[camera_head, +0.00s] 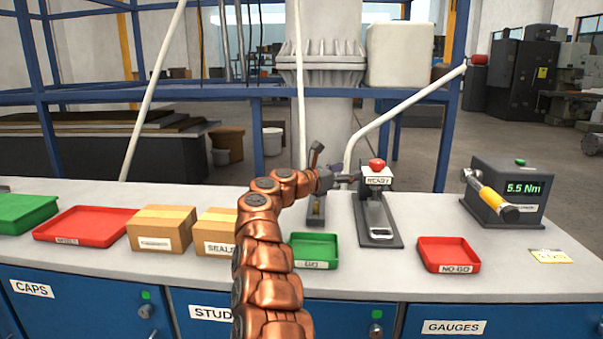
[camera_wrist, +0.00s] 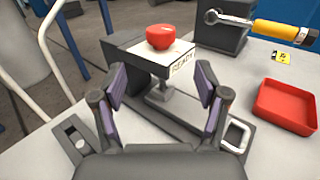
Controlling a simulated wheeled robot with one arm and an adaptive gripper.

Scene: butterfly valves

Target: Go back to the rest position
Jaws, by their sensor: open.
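My gripper (camera_wrist: 160,103) is open in the wrist view, its two dark fingers with purple pads apart and nothing between them. Beyond the fingertips stands a small grey press-like fixture with a red button (camera_wrist: 160,36) on top and a white label reading READY (camera_wrist: 182,62). In the head view my copper arm rises from the bottom centre and bends right. My gripper (camera_head: 338,180) there is small, just left of the fixture (camera_head: 380,228) and its red button (camera_head: 377,165). Whether it touches the fixture cannot be told.
A green GO tray (camera_head: 314,262) and a red NO-GO tray (camera_head: 449,268) lie on the bench near the fixture. A torque tester (camera_head: 503,185) with a yellow-handled wrench stands right. Cardboard boxes (camera_head: 162,228) and a red tray (camera_head: 86,237) stand left. A blue frame (camera_head: 446,125) stands behind.

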